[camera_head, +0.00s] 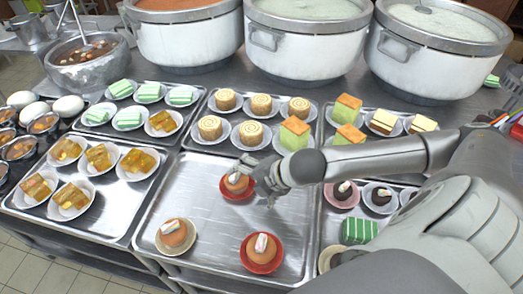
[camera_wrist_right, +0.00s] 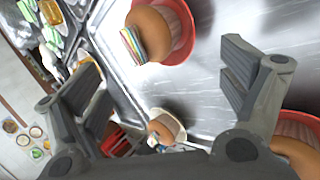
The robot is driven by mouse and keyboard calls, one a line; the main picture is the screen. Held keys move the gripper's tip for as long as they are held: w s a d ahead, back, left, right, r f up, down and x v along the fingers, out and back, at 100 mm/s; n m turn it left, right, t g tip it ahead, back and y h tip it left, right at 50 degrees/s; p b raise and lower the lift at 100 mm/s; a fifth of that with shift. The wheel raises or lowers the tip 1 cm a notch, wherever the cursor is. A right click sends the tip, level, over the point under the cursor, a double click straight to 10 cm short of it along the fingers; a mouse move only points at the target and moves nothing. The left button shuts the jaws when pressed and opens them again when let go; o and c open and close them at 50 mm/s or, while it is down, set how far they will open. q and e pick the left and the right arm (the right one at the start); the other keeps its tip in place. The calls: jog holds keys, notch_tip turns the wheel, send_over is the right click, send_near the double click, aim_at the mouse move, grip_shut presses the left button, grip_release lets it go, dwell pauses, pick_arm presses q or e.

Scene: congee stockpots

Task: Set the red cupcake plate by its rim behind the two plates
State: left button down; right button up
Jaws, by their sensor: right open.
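Three cupcake plates stand on the near middle tray (camera_head: 200,200). A red plate (camera_head: 238,197) with a brown cupcake is at the back, behind a beige plate (camera_head: 175,249) at front left and another red plate (camera_head: 262,268) at front right. My right gripper (camera_head: 258,183) is at the right side of the back red plate, partly covering its edge. A red plate (camera_wrist_right: 182,45) shows beyond the fingertips, the beige plate (camera_wrist_right: 178,122) lower down. My left gripper is out of view.
Trays of swiss rolls (camera_head: 210,127), green cakes (camera_head: 130,117) and jelly plates (camera_head: 70,195) surround the middle tray. Large pots (camera_head: 305,45) stand behind. Dark cupcakes (camera_head: 379,196) lie under my right arm.

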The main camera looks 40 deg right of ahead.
jog(key=v, duration=0.6)
jog(key=shift+r, duration=0.1)
dwell(0.6)
